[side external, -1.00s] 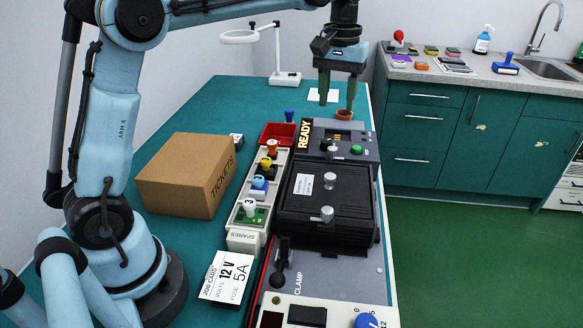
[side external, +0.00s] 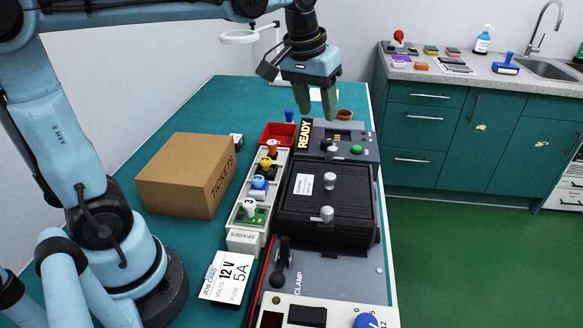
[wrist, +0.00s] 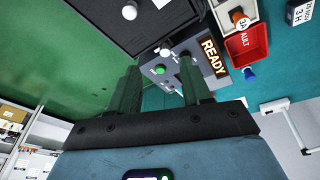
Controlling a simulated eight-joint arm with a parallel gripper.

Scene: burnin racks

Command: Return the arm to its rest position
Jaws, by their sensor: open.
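My gripper (side external: 317,108) is open and empty, with its two green fingers pointing down above the far end of the bench. It hangs over the area by the lit READY sign (side external: 305,134) and the grey panel with a green button (side external: 356,149). In the wrist view my gripper (wrist: 157,85) shows its fingers apart, with the panel (wrist: 187,62) visible between and beyond them. Nothing is between the fingers.
A black lidded fixture (side external: 325,200) with white knobs sits on the bench. Beside it are a spares rack (side external: 243,237), a red bin (side external: 277,134), a TICKETS box (side external: 187,175) and a job card (side external: 227,276). A lamp (side external: 240,37) stands behind. The floor at right is clear.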

